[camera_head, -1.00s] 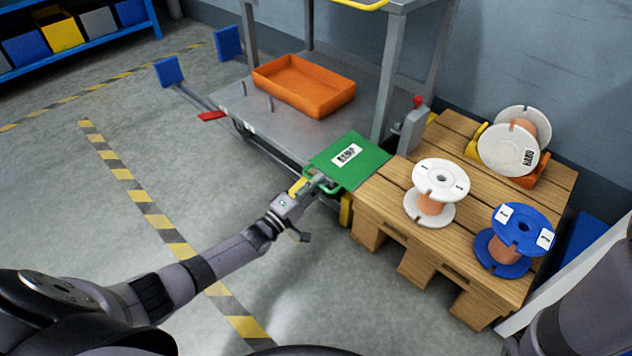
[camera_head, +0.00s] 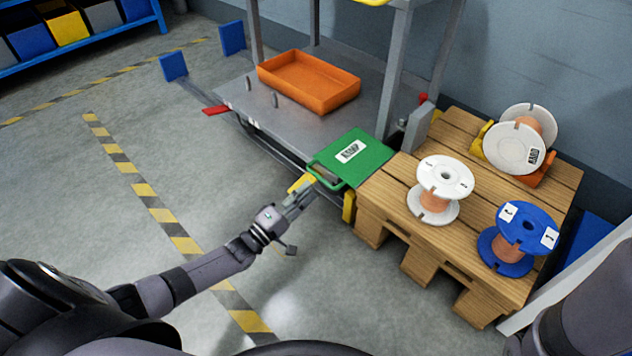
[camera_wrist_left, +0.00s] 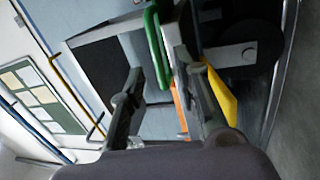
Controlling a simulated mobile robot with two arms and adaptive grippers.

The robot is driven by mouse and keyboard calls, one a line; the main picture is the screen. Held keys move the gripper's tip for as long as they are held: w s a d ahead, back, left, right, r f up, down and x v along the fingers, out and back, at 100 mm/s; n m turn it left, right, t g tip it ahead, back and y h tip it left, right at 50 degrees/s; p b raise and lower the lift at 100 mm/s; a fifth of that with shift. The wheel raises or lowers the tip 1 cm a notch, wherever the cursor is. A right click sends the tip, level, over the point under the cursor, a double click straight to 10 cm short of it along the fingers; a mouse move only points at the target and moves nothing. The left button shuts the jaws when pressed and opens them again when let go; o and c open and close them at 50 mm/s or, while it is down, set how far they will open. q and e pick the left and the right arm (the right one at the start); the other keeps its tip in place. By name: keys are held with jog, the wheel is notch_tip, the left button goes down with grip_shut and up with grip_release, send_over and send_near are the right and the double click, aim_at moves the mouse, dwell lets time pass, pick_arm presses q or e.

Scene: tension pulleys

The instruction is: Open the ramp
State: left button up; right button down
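The green ramp (camera_head: 350,158), a plate with a white "RAMP" label, lies between the grey cart's low deck and the wooden pallet. Its green loop handle (camera_head: 318,178) is on the left front side. My left gripper (camera_head: 303,194) is just in front of this handle, apart from it. In the left wrist view, the two fingers of my left gripper (camera_wrist_left: 160,80) are spread with nothing clasped. The green handle (camera_wrist_left: 155,45) shows ahead, in line with the gap between them. My right gripper is out of view.
The grey cart deck (camera_head: 235,95) holds an orange tray (camera_head: 308,82). The pallet (camera_head: 395,192) carries white spools (camera_head: 440,188) and a blue spool (camera_head: 515,238). A red pedal (camera_head: 215,109) sticks out at the cart's left. The floor in front is clear.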

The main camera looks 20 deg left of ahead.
pick_arm(q)
jog(key=v, duration=0.6)
dwell(0.3)
